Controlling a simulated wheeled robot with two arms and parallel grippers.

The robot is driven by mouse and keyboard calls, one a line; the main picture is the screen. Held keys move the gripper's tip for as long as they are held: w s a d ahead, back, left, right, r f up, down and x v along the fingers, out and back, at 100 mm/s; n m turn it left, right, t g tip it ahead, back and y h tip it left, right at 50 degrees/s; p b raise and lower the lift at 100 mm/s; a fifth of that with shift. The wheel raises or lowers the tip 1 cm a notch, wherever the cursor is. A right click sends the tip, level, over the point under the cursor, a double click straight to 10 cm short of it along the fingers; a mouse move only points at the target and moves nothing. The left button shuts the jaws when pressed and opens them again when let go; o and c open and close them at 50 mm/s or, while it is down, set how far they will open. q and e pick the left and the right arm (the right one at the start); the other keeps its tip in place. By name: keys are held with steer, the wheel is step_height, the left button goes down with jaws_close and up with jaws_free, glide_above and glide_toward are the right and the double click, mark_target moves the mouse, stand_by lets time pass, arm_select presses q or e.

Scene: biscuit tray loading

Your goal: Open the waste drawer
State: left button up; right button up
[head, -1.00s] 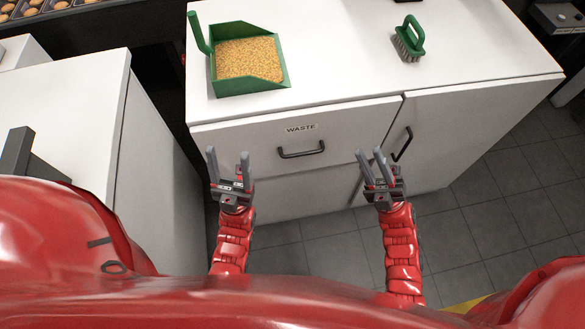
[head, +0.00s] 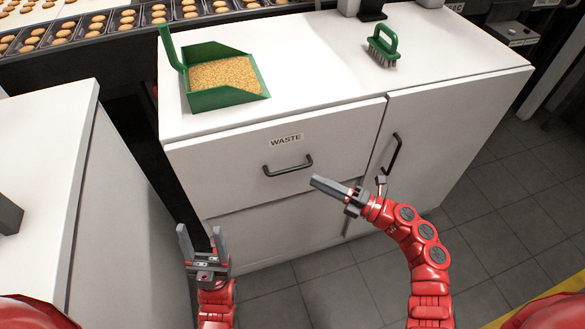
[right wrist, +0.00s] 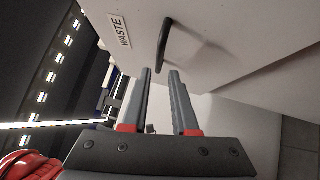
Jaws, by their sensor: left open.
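The waste drawer (head: 226,167) is shut in the upper left of the white cabinet front. It has a WASTE label and a black bar handle (head: 288,166). In the right wrist view the handle (right wrist: 164,46) stands just beyond the fingertips. My right gripper (head: 316,181) points left, in front of the drawer just below and right of the handle. Its fingers (right wrist: 161,72) are apart with nothing between them in the right wrist view. My left gripper (head: 201,230) is open and empty, lower left, in front of the cabinet and apart from the handle.
On the cabinet top (head: 310,60) stand a green dustpan (head: 226,97) full of crumbs and a green brush (head: 382,50). A door with a vertical black handle (head: 390,154) is right of the drawer. Trays of biscuits (head: 95,28) line the back. Open tiled floor lies to the right.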

mark_target(293, 168)
steer(key=x, duration=0.8)
jaws_close()
stand_by(1.2)
